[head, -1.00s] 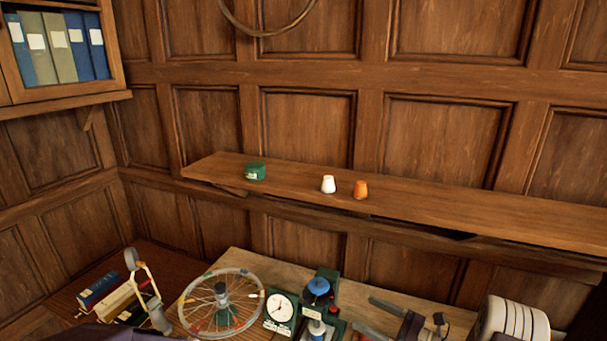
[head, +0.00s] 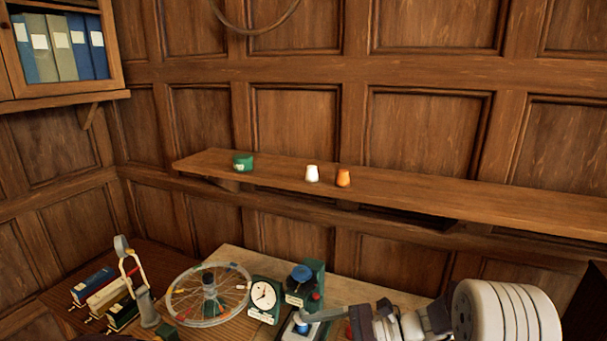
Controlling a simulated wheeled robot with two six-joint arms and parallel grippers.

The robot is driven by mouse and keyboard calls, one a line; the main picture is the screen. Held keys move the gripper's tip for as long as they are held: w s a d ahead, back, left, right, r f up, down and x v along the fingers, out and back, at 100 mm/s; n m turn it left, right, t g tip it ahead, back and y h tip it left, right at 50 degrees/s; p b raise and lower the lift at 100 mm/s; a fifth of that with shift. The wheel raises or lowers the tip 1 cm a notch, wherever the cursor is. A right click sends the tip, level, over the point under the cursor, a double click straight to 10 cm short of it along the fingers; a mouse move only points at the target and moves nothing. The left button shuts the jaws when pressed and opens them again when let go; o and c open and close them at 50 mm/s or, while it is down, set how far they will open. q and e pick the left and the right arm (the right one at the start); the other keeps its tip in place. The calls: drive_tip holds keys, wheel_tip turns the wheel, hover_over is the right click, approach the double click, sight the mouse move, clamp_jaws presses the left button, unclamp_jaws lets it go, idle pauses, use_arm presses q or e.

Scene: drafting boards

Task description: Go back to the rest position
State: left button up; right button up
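My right arm comes in at the lower right, with a large white ribbed link. My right gripper (head: 345,309) is low over the bench in the head view. Its grey fingers appear apart, with nothing seen between them, near the green device with a blue knob.
On the bench are a spoked wheel (head: 185,293), a dial clock (head: 264,296) and a blue-knobbed green device (head: 301,279). Books (head: 107,291) lie at left.

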drive_tip(key=s+f+n+g+h+b, duration=0.3)
drive_tip(key=s+f+n+h, duration=0.4)
drive_tip(key=s, duration=0.5)
use_arm(q)
wheel_tip(320, 180, down, 4)
drive_tip(key=shift+w+a+r, duration=0.1)
drive_tip(key=shift+a+r, duration=0.05)
use_arm(e)
drive_tip(key=d+f+n+t+h, duration=0.1)
drive_tip(key=d+f+n+h, duration=0.2)
drive_tip(key=d, duration=0.4)
drive_tip(key=d+f+n+t+h, duration=0.2)
drive_tip(key=d+f+n+h, duration=0.2)
drive_tip(key=d, duration=0.3)
drive_tip(key=shift+s+d+f+n+h, duration=0.15)
drive_tip(key=shift+d+f+n+h, duration=0.15)
drive_tip(key=shift+d+f+n, duration=0.15)
drive_tip(key=shift+s, duration=0.15)
